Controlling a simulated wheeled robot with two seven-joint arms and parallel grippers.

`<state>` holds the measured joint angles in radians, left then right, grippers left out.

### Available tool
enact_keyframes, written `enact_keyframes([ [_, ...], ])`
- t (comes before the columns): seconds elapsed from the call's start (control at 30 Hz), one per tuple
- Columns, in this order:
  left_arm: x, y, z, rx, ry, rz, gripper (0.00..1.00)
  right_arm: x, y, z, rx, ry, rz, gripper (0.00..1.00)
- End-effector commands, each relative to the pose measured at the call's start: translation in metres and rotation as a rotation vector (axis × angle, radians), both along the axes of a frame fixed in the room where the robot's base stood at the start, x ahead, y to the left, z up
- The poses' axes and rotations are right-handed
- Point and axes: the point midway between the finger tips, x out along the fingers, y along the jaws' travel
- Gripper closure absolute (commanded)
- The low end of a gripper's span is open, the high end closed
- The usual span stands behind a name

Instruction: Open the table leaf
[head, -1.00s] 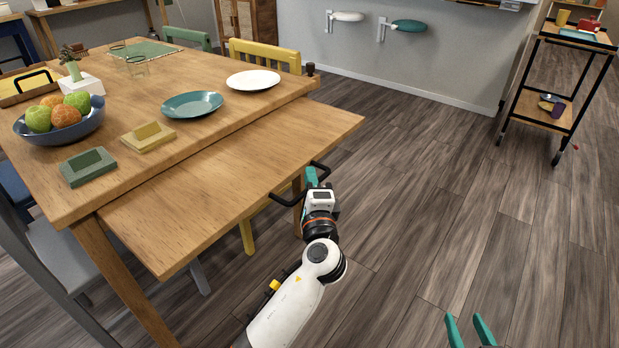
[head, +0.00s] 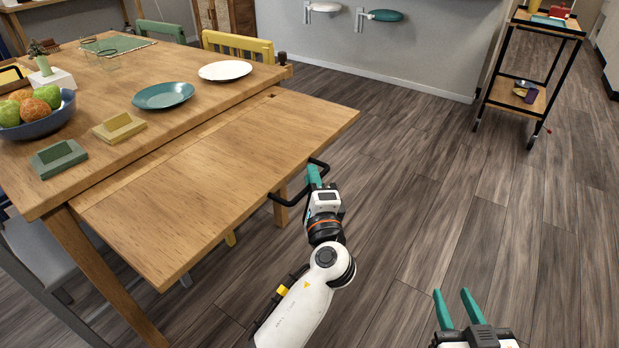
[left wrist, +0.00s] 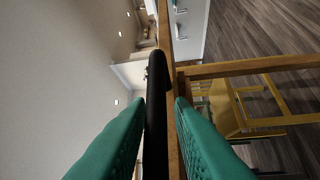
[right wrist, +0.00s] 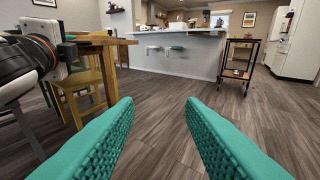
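The wooden table leaf (head: 225,165) sticks out from under the near long side of the dining table (head: 150,75), a step lower than its top. A black bar handle (head: 283,196) is fixed to the leaf's outer edge. My left gripper (head: 314,174) is at the handle's right part. In the left wrist view, its green fingers (left wrist: 160,105) lie on either side of the black bar (left wrist: 155,120), closed around it. My right gripper (head: 452,292) is open and empty over the floor, well away from the leaf; its parted fingers also show in the right wrist view (right wrist: 160,110).
A yellow chair (head: 238,44) stands behind. A cart (head: 528,75) is at the back right. The floor before the leaf is clear.

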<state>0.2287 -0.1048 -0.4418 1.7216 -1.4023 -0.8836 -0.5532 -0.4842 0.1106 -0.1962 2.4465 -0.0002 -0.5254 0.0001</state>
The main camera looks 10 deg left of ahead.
Motion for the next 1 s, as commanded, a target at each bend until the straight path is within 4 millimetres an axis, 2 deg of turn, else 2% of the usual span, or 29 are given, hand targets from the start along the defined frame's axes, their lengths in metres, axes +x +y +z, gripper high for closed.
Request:
enact_keyframes([
  [0.07, 0.0, 0.001, 0.001, -0.001, -0.002, 0.002, 0.67, 0.0, 0.0, 0.0, 0.0, 0.001, 0.0, 0.64],
  [0.33, 0.0, 0.002, 0.002, 0.001, -0.004, 0.003, 0.67, 0.0, 0.0, 0.0, -0.001, 0.003, 0.001, 0.64],
  [0.47, -0.008, -0.002, 0.0, 0.002, -0.002, 0.003, 0.67, 0.0, 0.0, -0.001, -0.003, 0.016, 0.001, 0.64],
  [0.57, -0.022, -0.008, -0.002, 0.0, -0.001, 0.002, 0.67, -0.002, -0.002, -0.008, -0.019, 0.063, -0.001, 0.64],
  [0.8, -0.069, -0.03, -0.009, 0.0, 0.0, 0.001, 0.67, -0.009, -0.007, -0.025, -0.044, 0.172, -0.01, 0.64],
  [1.0, -0.097, -0.043, -0.014, 0.0, -0.001, 0.001, 0.67, -0.014, -0.009, -0.033, -0.056, 0.222, -0.014, 0.64],
])
